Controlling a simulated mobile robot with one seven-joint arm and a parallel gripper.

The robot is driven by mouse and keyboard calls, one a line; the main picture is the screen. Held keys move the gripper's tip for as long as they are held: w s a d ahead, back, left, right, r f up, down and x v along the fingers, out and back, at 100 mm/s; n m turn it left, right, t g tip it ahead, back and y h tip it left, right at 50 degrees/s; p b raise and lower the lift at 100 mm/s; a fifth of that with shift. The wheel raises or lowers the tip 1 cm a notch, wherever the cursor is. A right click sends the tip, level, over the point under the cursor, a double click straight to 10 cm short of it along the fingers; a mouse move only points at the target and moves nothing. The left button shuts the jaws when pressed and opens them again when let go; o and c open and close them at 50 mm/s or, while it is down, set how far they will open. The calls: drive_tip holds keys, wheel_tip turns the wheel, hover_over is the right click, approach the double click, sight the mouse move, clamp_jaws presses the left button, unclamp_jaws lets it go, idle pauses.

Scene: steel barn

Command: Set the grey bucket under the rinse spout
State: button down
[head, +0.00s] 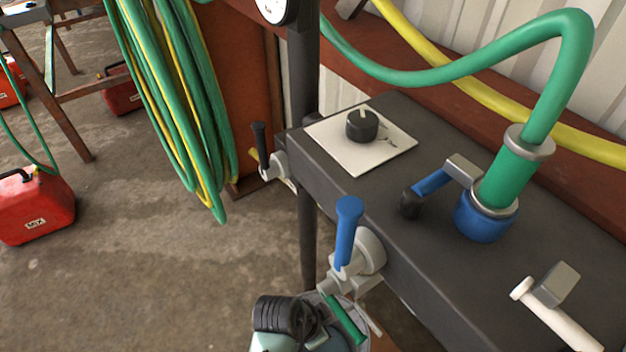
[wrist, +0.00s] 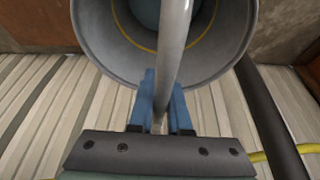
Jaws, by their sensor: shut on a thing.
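The grey bucket (wrist: 98,50) fills the upper middle of the wrist view, its open mouth facing the camera, with a yellow line around the inside. My gripper (wrist: 163,102) has its blue fingers closed on either side of the bucket's metal handle, which runs up across the mouth. In the head view, my wrist is at the bottom centre, below a tap with a blue lever (head: 347,230). The bucket is mostly hidden there by my arm and the tap. A second tap with a black lever (head: 260,145) sits further left. I cannot tell which is the rinse spout.
The dark bench (head: 420,210) carries a black knob (head: 362,125) on a white plate and a green hose (head: 510,170) on a blue-based fitting. A coiled hose (head: 180,110) hangs to the left. A red can (head: 38,210) stands on the floor, which is open in between.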

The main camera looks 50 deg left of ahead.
wheel_tip(320, 180, down, 10)
drive_tip(key=a+b, duration=0.1)
drive_tip(key=b, duration=0.3)
drive_tip(key=shift+s+a+n+b, duration=0.2)
drive_tip(key=shift+a+n+b, duration=0.1)
drive_tip(key=shift+a+b, duration=0.05)
drive_tip(key=c, duration=1.3)
unclamp_jaws()
drive_tip(key=shift+d+f, duration=0.1)
drive_tip(key=shift+f, duration=0.1)
drive_tip(key=o, duration=0.4)
drive_tip(key=shift+o, duration=0.2)
drive_tip(key=shift+r, duration=0.1)
drive_tip(key=p+v, duration=0.5)
drive_tip(key=v, duration=0.7)
drive_tip(key=shift+d, duration=0.15)
